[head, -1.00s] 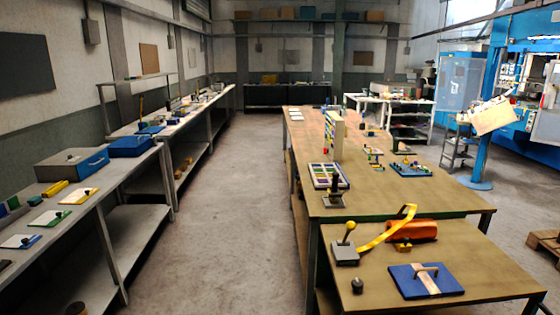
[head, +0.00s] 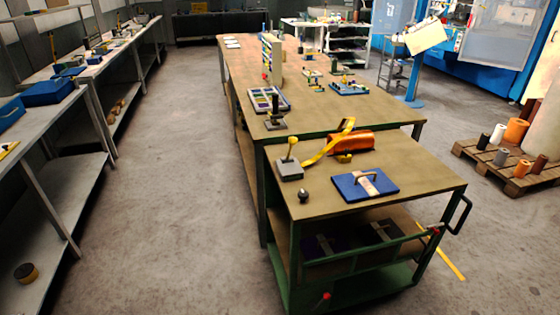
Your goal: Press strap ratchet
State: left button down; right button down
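A yellow strap (head: 330,144) arches over an orange roll (head: 351,141) on the near bench top in the head view. A small yellow part (head: 344,158) sits under the roll's front side; I cannot tell whether it is the ratchet. A grey block with a yellow-knobbed lever (head: 290,163) stands at the left, by the strap's lower end; the lever is upright. A blue plate (head: 365,185) with a handle lies in front. Neither of my grippers is in view.
Shelved benches (head: 75,110) line the left. A pallet with rolls (head: 500,165) stands at the right. Clear floor (head: 190,170) lies between the benches.

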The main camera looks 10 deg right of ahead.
aim_at(292, 141)
jog(key=i+l, duration=0.15)
jog(key=l, duration=0.25)
jog(key=i+l+u, duration=0.1)
jog(key=l, duration=0.25)
jog(key=i+l+u, duration=0.1)
jog(key=l, duration=0.3)
jog(key=i+l, duration=0.2)
jog(key=l, duration=0.2)
jog(key=i+l+u, duration=0.1)
jog(key=l, duration=0.3)
jog(key=i+l, duration=0.15)
jog(key=l, duration=0.25)
jog(key=i+l+u, duration=0.15)
jog(key=l, duration=0.25)
jog(key=k, duration=0.05)
